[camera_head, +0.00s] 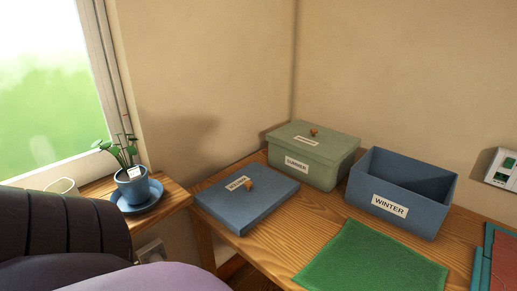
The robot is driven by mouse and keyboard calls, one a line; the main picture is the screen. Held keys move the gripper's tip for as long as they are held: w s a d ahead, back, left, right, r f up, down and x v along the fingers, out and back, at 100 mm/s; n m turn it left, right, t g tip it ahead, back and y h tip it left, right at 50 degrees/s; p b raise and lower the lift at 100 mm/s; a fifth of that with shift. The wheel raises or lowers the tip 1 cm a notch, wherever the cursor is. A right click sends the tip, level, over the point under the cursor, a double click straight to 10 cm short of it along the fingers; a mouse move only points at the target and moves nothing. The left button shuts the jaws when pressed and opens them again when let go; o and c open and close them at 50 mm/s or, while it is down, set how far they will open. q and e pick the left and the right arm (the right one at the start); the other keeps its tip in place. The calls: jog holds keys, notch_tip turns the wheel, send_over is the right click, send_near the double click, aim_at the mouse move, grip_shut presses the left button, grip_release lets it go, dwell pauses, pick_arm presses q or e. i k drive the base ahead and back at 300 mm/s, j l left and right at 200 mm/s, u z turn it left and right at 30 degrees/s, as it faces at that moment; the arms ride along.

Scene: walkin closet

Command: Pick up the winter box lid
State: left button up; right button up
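The winter box lid (247,205) is blue, with a small wooden knob and a white label too small to read surely. It lies flat, knob up, at the left end of the wooden table. The blue winter box (409,221) stands open at the right, its WINTER label facing me; its inside looks empty as far as I can see. Neither of my grippers is in view.
A green lidded SUMMER box (317,162) stands behind, between lid and winter box. A green cloth (372,262) lies in front. Red and teal items (497,262) lie far right. A potted plant (132,187) stands left on a ledge. Dark ribbed and purple shapes fill the lower left.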

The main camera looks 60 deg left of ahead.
aim_at(240, 201)
jog(key=u, duration=1.8)
